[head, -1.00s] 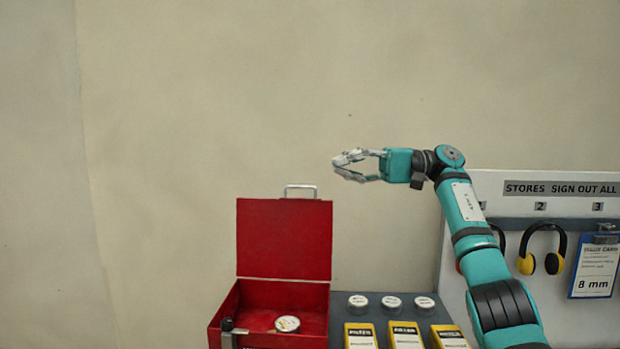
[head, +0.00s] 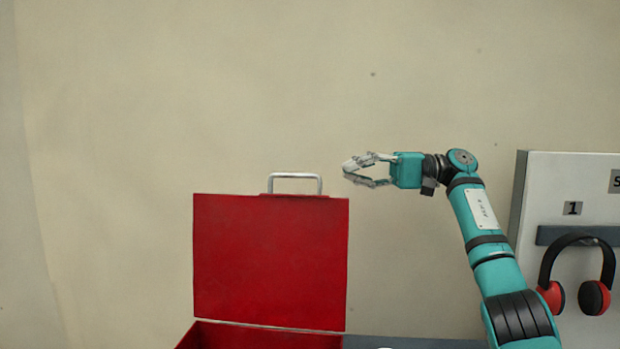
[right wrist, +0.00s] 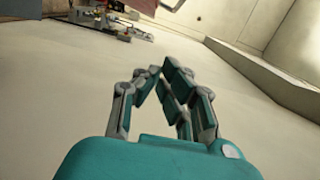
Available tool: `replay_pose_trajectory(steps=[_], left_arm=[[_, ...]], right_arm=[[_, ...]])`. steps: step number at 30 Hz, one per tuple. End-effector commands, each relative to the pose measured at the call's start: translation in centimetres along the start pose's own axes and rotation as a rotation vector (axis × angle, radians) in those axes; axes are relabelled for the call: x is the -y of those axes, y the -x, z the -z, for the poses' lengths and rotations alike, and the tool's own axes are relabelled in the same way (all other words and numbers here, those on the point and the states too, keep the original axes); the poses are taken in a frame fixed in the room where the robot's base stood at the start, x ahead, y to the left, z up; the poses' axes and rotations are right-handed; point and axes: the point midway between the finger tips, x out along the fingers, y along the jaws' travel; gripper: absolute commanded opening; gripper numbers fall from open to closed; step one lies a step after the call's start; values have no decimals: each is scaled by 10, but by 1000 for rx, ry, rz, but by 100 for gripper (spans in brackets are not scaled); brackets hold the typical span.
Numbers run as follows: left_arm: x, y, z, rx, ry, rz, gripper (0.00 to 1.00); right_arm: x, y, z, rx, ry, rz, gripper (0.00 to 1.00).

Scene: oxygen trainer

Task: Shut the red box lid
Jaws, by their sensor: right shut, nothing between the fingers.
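The red box (head: 262,337) is at the bottom of the head view, and only its upper rim and part of its inside show. Its red lid (head: 270,262) stands open, upright at the back of the box, with a silver handle (head: 295,176) on its top edge. My right gripper (head: 346,172) is to the right of the handle at about its height in the picture, pointing left, shut and empty. Its closed fingers also show in the right wrist view (right wrist: 157,72). I cannot tell its depth relative to the lid. My left gripper is not in view.
A pale board (head: 535,240) stands at the right, with red-and-black headphones (head: 595,297) hanging on it. A dark grey surface (head: 415,343) runs right of the box. The wall behind is bare. The right wrist view shows a wide pale floor.

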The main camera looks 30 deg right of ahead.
Motion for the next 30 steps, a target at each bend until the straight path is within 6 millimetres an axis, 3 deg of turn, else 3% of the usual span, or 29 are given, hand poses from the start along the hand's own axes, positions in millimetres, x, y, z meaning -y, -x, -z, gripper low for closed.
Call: replay_pose_trajectory(steps=[12,21,30], left_arm=[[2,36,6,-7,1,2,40],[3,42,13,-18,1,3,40],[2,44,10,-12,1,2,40]], right_arm=[[4,-90,-1,6,-1,-1,0],[0,-92,-31,0,-1,-2,0],[0,-94,-39,1,-2,0,0]])
